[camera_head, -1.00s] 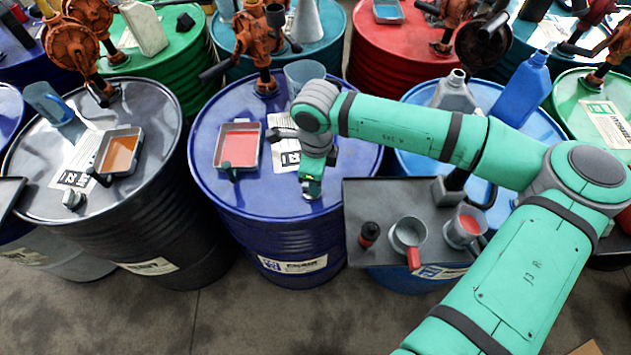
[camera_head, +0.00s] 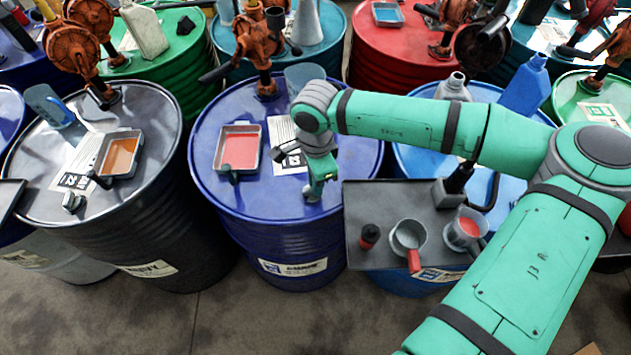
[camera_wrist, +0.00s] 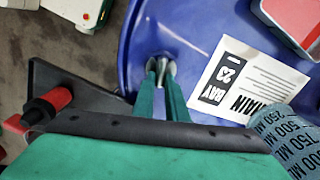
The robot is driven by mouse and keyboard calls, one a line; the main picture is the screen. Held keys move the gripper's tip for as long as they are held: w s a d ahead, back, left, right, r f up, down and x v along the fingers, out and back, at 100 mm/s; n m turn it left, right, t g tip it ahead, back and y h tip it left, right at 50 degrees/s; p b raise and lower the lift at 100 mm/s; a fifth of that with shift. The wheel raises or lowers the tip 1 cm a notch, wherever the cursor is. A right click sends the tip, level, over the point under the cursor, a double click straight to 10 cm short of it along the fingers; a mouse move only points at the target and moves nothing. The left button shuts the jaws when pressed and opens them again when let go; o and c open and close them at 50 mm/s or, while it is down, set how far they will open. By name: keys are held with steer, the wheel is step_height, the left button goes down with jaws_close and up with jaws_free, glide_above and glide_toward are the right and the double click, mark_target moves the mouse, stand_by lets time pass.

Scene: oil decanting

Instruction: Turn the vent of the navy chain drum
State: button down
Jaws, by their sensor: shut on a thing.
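The navy drum (camera_head: 230,186) stands in the middle of the head view, with a blue lid (camera_wrist: 160,25) in the wrist view. A white paper on the lid reads CHAIN and BAY 23 (camera_wrist: 245,88). The vent (camera_wrist: 161,62) is a small grey metal fitting near the lid's front edge. My gripper (camera_wrist: 160,70) points down at the lid and its two fingers are shut on the vent from either side. In the head view my gripper (camera_head: 315,192) covers most of the vent.
A pan of red liquid (camera_head: 240,148) and a clear measuring jug (camera_head: 302,76) stand on the lid. A dark shelf (camera_head: 365,195) at right holds a red-and-black tool (camera_head: 370,235) and two cups. A dark drum (camera_head: 35,200) with a brown-liquid pan stands at left.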

stand_by(0.3)
steer(key=c, duration=1.8)
jaws_free()
steer(key=shift+o, duration=0.2)
steer(key=shift+r, duration=0.15)
step_height(320, 180, up, 11)
steer(key=shift+f, duration=0.2)
